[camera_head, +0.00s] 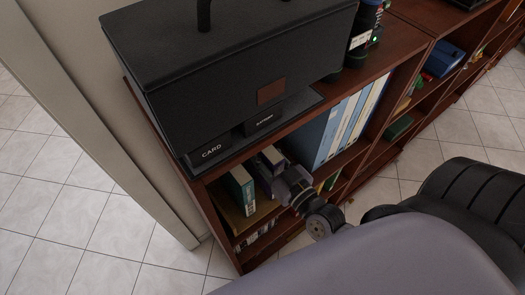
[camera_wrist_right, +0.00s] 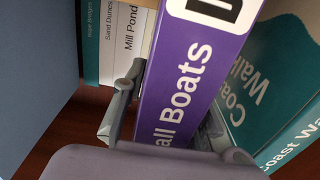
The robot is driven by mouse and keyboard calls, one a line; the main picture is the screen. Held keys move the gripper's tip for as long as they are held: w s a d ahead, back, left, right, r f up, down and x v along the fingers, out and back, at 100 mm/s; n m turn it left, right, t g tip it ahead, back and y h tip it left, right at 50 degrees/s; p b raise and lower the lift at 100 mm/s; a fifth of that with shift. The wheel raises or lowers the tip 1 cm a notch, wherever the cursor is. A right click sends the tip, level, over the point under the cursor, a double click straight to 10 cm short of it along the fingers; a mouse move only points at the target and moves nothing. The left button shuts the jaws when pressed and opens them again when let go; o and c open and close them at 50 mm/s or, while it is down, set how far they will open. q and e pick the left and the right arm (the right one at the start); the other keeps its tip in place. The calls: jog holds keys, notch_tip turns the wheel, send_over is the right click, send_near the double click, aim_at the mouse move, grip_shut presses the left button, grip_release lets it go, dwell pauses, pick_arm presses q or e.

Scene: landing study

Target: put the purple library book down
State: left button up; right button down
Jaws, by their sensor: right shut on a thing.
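The purple library book (camera_wrist_right: 196,58) fills the middle of the right wrist view, its spine lettered "all Boats" in white. My right gripper (camera_wrist_right: 172,118) is shut on it, one finger on each side. In the head view my right gripper (camera_head: 284,182) reaches into the upper compartment of the brown bookcase (camera_head: 223,210), among the books. There the held book is mostly hidden by the gripper and hard to pick out. I cannot tell whether its lower edge touches the shelf board. My left gripper is not in view.
A teal book (camera_wrist_right: 268,75) stands close right of the purple one; a white-and-teal book (camera_wrist_right: 112,42) is to its left. A blue binder (camera_head: 312,138) stands right of my gripper. A black card machine (camera_head: 235,65) sits on top. A green-spined book (camera_head: 241,188) stands at left.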

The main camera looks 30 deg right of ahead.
jog(key=c, duration=1.3)
grip_release()
jog(key=shift+f, duration=0.1)
jog(key=s, duration=0.4)
jog(key=s+d+b, duration=0.1)
jog(key=s, duration=0.7)
jog(key=shift+d, duration=0.3)
